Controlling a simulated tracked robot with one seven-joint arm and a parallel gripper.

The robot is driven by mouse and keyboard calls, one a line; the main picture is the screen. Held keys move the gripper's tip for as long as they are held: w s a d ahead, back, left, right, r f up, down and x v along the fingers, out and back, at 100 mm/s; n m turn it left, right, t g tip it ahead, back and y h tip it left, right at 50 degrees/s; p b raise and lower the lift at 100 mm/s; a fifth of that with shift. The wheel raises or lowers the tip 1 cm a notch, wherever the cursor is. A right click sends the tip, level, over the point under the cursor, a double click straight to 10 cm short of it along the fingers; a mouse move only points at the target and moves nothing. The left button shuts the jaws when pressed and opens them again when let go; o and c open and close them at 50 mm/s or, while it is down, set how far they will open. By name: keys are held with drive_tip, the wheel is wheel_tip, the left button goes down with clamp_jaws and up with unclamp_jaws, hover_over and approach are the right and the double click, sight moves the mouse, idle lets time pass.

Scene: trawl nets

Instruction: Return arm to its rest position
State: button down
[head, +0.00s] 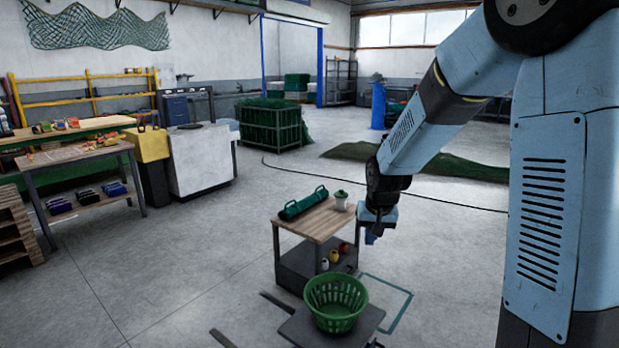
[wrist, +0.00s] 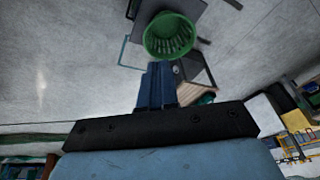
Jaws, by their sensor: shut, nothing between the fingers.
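My gripper (head: 371,236) hangs at the end of my blue arm, just right of the small wooden-topped table (head: 318,220) in the head view. In the wrist view my gripper (wrist: 156,72) shows its two blue fingers together, with nothing between them. A green basket (head: 336,312) stands on a dark stand below and nearer to me, and it also shows in the wrist view (wrist: 168,36) beyond the fingertips. My gripper is apart from the basket and appears apart from the table.
A workbench (head: 75,155) stands at the left. Open floor surrounds the table, with a dark cable (head: 400,204) across it.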

drive_tip(key=s+d+r+t, duration=0.1)
drive_tip(key=s+d+r, duration=0.2)
drive_tip(key=s+r, duration=0.4)
drive_tip(key=s+d+r, duration=0.2)
drive_tip(key=s+r, duration=0.4)
drive_tip(key=s, duration=0.1)
drive_tip(key=s+d+r, duration=0.1)
drive_tip(key=s+r, duration=0.1)
drive_tip(key=s, duration=0.5)
drive_tip(key=s+d+r+t, duration=0.1)
drive_tip(key=s, duration=0.6)
drive_tip(key=shift+d+r+n+h, duration=0.25)
drive_tip(key=shift+r+n+h, duration=0.05)
drive_tip(key=shift+r, duration=0.1)
